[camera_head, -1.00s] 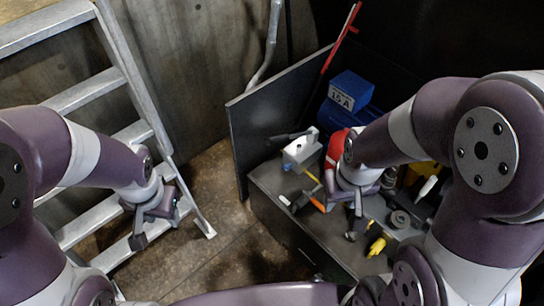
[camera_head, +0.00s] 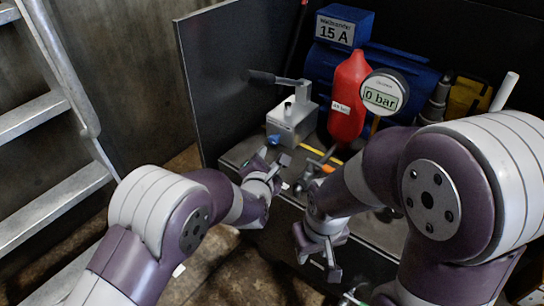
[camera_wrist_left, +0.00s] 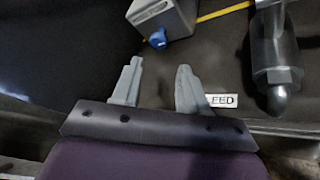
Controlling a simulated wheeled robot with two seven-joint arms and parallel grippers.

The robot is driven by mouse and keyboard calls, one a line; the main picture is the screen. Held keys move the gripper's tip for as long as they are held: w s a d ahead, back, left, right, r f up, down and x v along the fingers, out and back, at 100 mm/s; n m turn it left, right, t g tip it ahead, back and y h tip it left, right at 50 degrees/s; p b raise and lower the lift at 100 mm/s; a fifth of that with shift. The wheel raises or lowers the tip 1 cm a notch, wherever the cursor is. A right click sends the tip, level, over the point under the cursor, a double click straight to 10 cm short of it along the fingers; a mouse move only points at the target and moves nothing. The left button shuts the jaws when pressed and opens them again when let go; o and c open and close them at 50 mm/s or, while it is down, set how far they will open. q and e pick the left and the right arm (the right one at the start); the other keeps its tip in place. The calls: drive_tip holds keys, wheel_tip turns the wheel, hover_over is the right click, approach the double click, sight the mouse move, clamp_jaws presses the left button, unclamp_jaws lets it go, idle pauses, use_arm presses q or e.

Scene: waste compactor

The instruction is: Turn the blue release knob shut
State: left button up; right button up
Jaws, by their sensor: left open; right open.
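The small blue release knob (camera_head: 273,140) sits low on the front of a grey pump block (camera_head: 293,122) with a dark-handled lever. In the left wrist view the knob (camera_wrist_left: 158,39) is beyond the fingertips, above the gap between them. My left gripper (camera_head: 272,160) is open and empty, just in front of and below the knob, apart from it. Its open fingers (camera_wrist_left: 155,75) also show in the left wrist view. My right gripper (camera_head: 318,262) is open and empty, hanging lower at the front of the bench, away from the knob.
A red cylinder (camera_head: 348,95) and a gauge reading 0 bar (camera_head: 384,93) stand right of the block. A blue motor (camera_head: 400,75) marked 15 A is behind. A dark panel (camera_head: 225,75) stands at the left, and a ladder (camera_head: 45,120) leans further left.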

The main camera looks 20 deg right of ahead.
sight(273, 142)
use_arm(q)
drive_tip(key=b+x, duration=0.4)
drive_tip(key=x, duration=0.6)
drive_tip(key=shift+f, duration=0.1)
drive_tip(key=shift+w, duration=0.3)
drive_tip(key=c, duration=0.7)
